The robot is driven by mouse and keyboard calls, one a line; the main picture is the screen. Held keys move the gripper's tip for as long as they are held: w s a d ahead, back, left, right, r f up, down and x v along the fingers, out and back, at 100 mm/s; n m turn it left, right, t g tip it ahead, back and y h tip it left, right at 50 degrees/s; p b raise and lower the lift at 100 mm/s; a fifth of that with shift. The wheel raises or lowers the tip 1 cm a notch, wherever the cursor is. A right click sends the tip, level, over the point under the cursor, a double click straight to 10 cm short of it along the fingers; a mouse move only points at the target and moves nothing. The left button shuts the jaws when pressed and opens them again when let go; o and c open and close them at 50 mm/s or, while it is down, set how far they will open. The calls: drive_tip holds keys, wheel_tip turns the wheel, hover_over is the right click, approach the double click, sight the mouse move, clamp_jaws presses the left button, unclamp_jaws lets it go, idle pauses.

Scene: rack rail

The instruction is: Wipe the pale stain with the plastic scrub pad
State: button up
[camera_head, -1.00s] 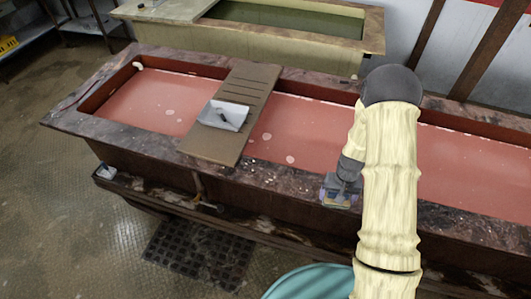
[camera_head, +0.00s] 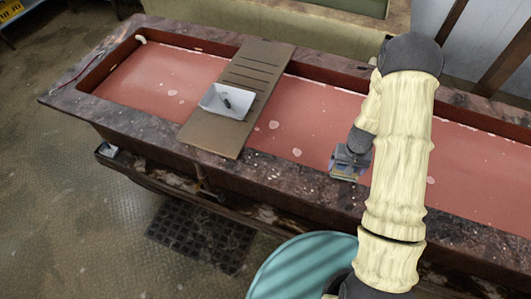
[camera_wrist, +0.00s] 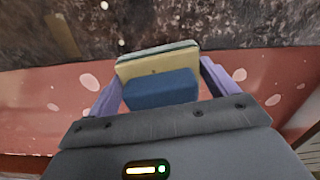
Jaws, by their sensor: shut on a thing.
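My gripper (camera_head: 348,165) is shut on a layered pad, blue and yellow with a dark green edge, near the front rim of a long trough (camera_head: 95,105). In the wrist view the pad (camera_wrist: 160,93) sits between the purple fingers of my gripper (camera_wrist: 162,75). Its underside is hidden, and I cannot tell whether it touches anything. Several pale round spots show on the trough's red surface, such as one pale spot (camera_head: 274,125) left of the gripper. Pale specks also dot the dark front rim. I cannot tell which mark is the stain.
A brown slatted board (camera_head: 215,133) lies across the trough, with a white tray (camera_head: 213,101) holding a dark item on it. A teal round object (camera_head: 300,268) stands in front. A dark grid mat (camera_head: 200,243) lies on the floor. Another trough (camera_head: 300,30) stands behind.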

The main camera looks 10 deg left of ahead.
drive_tip(key=shift+s, duration=0.15)
drive_tip(key=shift+a+r, duration=0.15)
drive_tip(key=shift+m, duration=0.4)
drive_tip(key=a+r, duration=0.1)
drive_tip(key=a, duration=0.4)
drive_tip(key=a+r+p, duration=0.1)
drive_tip(key=a, duration=0.4)
drive_tip(key=s+a+r+p, duration=0.1)
drive_tip(key=a, duration=0.4)
drive_tip(key=shift+a+r, duration=0.35)
drive_tip(key=shift+r, duration=0.05)
drive_tip(key=s+a+r, duration=0.1)
drive_tip(key=s+a, duration=0.1)
drive_tip(key=a, duration=0.3)
drive_tip(key=s+a+r+m+p, duration=0.1)
drive_tip(key=s+a, duration=0.1)
drive_tip(key=a, duration=0.4)
drive_tip(key=shift+s+r, duration=0.15)
drive_tip(key=shift+r, duration=0.1)
